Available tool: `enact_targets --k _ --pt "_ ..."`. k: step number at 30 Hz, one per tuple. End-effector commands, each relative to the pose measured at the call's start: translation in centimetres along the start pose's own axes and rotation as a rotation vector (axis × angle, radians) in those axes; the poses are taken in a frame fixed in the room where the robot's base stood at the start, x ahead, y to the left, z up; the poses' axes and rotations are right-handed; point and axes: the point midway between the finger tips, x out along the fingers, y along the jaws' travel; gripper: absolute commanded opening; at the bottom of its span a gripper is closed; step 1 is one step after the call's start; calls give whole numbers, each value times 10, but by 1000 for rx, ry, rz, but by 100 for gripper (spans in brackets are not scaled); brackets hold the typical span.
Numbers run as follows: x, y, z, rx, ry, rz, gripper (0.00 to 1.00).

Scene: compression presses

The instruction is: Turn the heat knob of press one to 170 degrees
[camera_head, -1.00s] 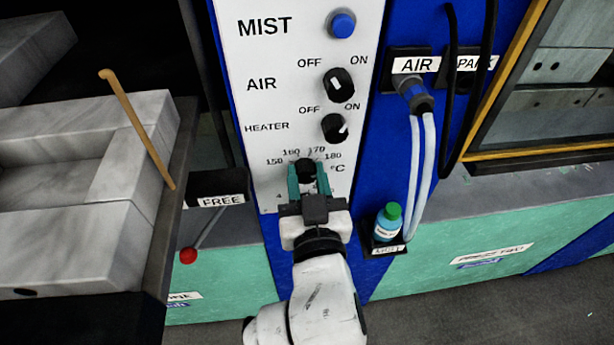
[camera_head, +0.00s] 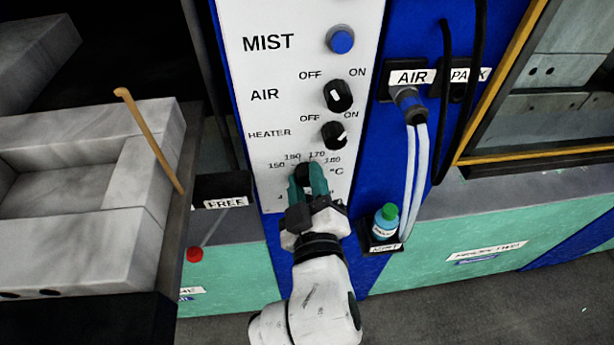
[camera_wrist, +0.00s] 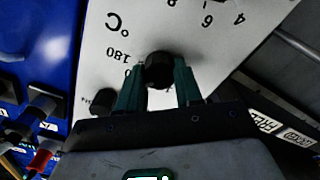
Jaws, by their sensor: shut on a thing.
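The heat knob (camera_head: 306,177) is a black knob on the white panel of the press, under a scale reading 150, 160, 170 and 180 °C. My gripper (camera_head: 309,184) has its green fingers on either side of it, shut on the knob. The wrist view shows the knob (camera_wrist: 159,69) between the two fingertips, with the panel appearing upside down. My gripper is rolled a little in the head view. The knob's pointer is hidden, so its setting cannot be read.
Above are the HEATER knob (camera_head: 334,134), the AIR knob (camera_head: 338,95) and the blue MIST button (camera_head: 341,40). A bottle with a green cap (camera_head: 385,222) stands at right. A red-tipped lever (camera_head: 195,254) and a wooden stick (camera_head: 150,140) are at left.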

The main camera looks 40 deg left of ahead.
Motion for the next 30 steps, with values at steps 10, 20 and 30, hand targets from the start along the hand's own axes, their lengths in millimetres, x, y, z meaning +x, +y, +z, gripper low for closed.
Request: enact_targets --k 10,20,30 --pt "0 0 0 -107 0 -1 4" --pt "0 -1 0 -117 1 -1 4" --pt "0 -1 0 -116 1 -1 56"
